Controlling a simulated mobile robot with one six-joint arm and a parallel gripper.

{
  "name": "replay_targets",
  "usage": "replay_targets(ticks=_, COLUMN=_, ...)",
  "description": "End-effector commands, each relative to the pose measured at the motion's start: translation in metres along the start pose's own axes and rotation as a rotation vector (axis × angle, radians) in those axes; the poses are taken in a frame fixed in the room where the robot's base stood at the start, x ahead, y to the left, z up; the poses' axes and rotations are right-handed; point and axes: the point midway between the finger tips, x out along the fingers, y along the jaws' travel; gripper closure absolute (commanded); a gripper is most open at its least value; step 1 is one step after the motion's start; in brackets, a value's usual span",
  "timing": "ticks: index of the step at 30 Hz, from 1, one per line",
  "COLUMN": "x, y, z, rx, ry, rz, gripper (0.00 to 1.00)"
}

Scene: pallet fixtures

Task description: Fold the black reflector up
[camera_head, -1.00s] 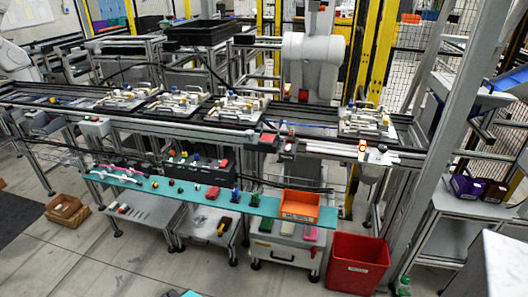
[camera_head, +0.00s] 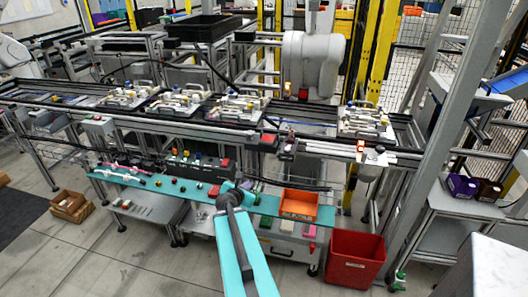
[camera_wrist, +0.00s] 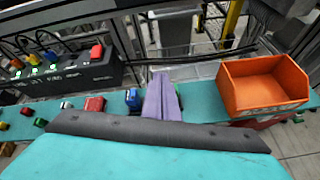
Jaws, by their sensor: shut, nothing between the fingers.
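Several pallet fixtures (camera_head: 365,122) with pale and metal parts sit on the conveyor line in the head view. I cannot pick out a black reflector on them at this size, and the wrist view does not show the fixtures. My gripper (camera_head: 246,186) is in front of the line, low over the teal shelf, apart from the fixtures. In the wrist view its purple fingers (camera_wrist: 161,98) are together and hold nothing.
An orange bin (camera_head: 298,205) stands on the teal shelf (camera_head: 268,206), right of my gripper. Small coloured parts and a black button box (camera_wrist: 72,72) are to the left. A red crate (camera_head: 354,258) stands on the floor. The conveyor frame (camera_head: 225,137) crosses behind.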

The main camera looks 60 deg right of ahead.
Motion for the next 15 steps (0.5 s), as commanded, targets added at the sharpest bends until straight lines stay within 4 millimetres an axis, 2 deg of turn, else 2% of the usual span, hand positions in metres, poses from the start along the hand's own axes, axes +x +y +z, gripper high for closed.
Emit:
replay_targets(ticks=1, x=0.002, y=-0.004, z=0.027, rx=-0.055, ry=-0.036, rz=0.007, gripper=1.00)
replay_targets(ticks=3, x=0.004, y=-0.006, z=0.055, rx=-0.135, ry=-0.078, rz=0.017, gripper=1.00)
replay_targets(ticks=6, x=0.005, y=-0.010, z=0.082, rx=-0.222, ry=-0.121, rz=0.024, gripper=1.00)
replay_targets(ticks=10, x=0.006, y=-0.013, z=0.098, rx=-0.281, ry=-0.147, rz=0.026, gripper=1.00)
replay_targets(ticks=15, x=0.006, y=-0.013, z=0.100, rx=-0.292, ry=-0.151, rz=0.026, gripper=1.00)
